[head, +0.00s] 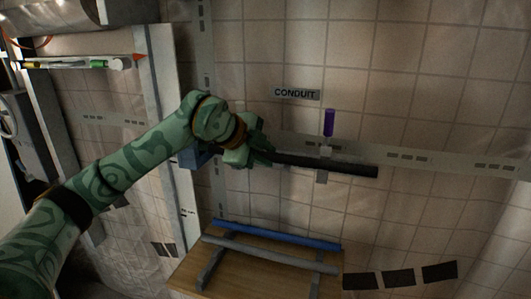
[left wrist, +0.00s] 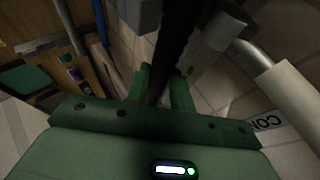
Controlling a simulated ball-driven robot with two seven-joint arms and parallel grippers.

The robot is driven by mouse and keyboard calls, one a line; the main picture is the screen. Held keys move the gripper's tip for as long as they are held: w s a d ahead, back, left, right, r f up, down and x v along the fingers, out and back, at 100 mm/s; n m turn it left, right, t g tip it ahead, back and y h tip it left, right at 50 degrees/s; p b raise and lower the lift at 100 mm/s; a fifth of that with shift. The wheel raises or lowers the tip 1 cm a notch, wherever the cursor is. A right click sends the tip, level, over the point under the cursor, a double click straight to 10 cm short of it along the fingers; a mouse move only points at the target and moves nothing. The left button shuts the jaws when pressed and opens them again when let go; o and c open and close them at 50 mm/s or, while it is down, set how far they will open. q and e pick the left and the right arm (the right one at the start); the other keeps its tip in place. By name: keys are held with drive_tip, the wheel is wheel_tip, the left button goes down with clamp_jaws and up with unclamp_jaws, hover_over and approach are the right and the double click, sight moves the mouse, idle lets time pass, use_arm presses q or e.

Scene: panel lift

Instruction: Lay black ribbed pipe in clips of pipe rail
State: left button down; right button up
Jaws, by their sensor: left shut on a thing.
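The black ribbed pipe (head: 325,164) runs nearly level to the right from my left gripper (head: 262,151), in front of the tiled wall. My left gripper is shut on the pipe near its left end. In the left wrist view the pipe (left wrist: 178,30) passes between the green fingers (left wrist: 166,88). A small grey clip-like piece (head: 322,178) shows just below the pipe under a purple upright piece (head: 329,122). I cannot tell whether the pipe touches it. Grey blocks (left wrist: 225,30) flank the pipe in the wrist view. My right gripper is out of view.
A "CONDUIT" label (head: 297,94) is on the wall above the pipe. Below, a wooden table (head: 262,281) bears a rack with a blue pipe (head: 275,233) and a grey pipe (head: 270,255). A shelf with markers (head: 80,63) is at upper left.

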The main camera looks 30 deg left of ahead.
use_arm(q)
drive_tip(key=c, duration=1.1)
unclamp_jaws()
drive_tip(key=shift+c, duration=0.2)
